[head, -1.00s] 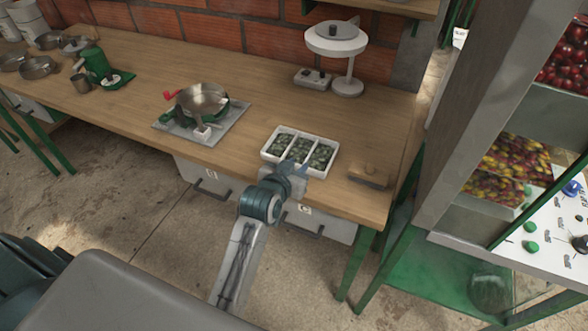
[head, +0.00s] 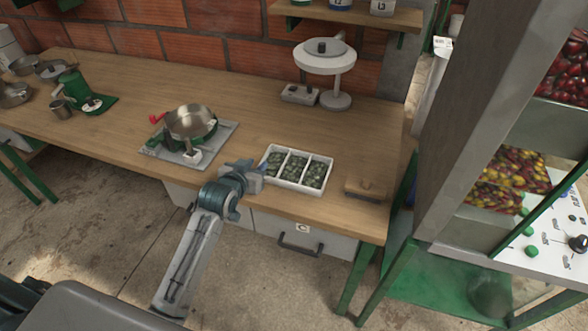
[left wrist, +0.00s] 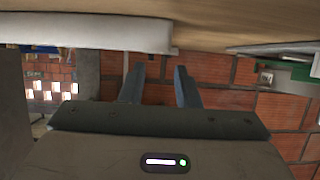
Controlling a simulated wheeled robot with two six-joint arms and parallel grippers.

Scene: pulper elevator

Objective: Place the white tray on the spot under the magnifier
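The white tray (head: 303,187) has three compartments filled with dark green beans. It rests on the wooden bench near the front edge. The magnifier (head: 325,60), a white round head on a stand, is behind it near the brick wall. No marked spot can be made out under it. My left gripper (head: 261,169) is at the tray's left end; I cannot tell whether it touches. The left wrist view is upside down. It shows the two fingers apart with nothing between them (left wrist: 159,85), and a white wall, likely the tray's (left wrist: 85,34). My right gripper is not in view.
A small switch box (head: 299,94) stands left of the magnifier's base. A wooden block (head: 366,189) lies right of the tray. Bench (head: 262,118) between tray and magnifier is clear.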

